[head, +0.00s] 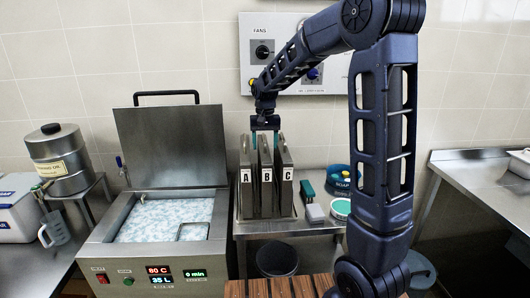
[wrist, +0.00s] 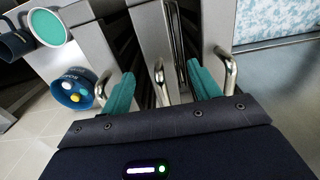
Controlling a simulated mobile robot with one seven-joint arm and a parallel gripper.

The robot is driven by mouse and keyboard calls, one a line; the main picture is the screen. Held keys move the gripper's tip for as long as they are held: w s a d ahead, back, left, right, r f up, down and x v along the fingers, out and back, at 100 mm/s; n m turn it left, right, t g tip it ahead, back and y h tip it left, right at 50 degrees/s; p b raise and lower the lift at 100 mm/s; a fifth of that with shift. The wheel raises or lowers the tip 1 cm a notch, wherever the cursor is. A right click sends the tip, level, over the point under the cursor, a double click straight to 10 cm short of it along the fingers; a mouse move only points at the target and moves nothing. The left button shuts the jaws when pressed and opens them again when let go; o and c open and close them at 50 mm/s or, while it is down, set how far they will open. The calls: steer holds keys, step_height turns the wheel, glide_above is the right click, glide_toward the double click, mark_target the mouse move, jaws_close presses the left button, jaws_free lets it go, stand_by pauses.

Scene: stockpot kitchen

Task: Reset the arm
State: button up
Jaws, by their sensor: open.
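My gripper (head: 265,124) hangs at the end of my dark blue arm, just above the metal filter racks marked A (head: 246,190), B (head: 266,190) and C (head: 287,190) in the head view. In the wrist view its two teal fingertips (wrist: 163,92) are spread apart. The curved handle (wrist: 159,82) of the middle rack stands between the fingertips, with a handle (wrist: 230,75) at right and another (wrist: 102,90) at left beside them. Whether the fingers touch any handle I cannot tell. The racks stand upright on the metal table.
An open-lidded tank (head: 165,215) with foamy liquid stands left of the racks. A control panel (head: 300,50) is on the wall behind. A dark bin (head: 277,260) stands below.

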step_height(320, 180, up, 5)
steer(key=shift+r, duration=0.1)
steer(key=shift+s+d+r, duration=0.15)
steer(key=shift+d+r, duration=0.05)
steer(key=shift+r, duration=0.25)
steer(key=s+d+r+t, duration=0.2)
steer(key=s+d+r, duration=0.2)
steer(key=s+d, duration=0.85)
steer(key=s+d+f+t, duration=0.1)
steer(key=s+d+f, duration=0.1)
steer(key=s, duration=0.6)
steer(key=s+d+f+t, duration=0.1)
steer(key=s+d, duration=0.4)
steer(key=s, duration=0.2)
steer(key=shift+s+d+f+t, duration=0.15)
steer(key=shift+s+f+t, duration=0.15)
steer(key=shift+s+f, duration=0.1)
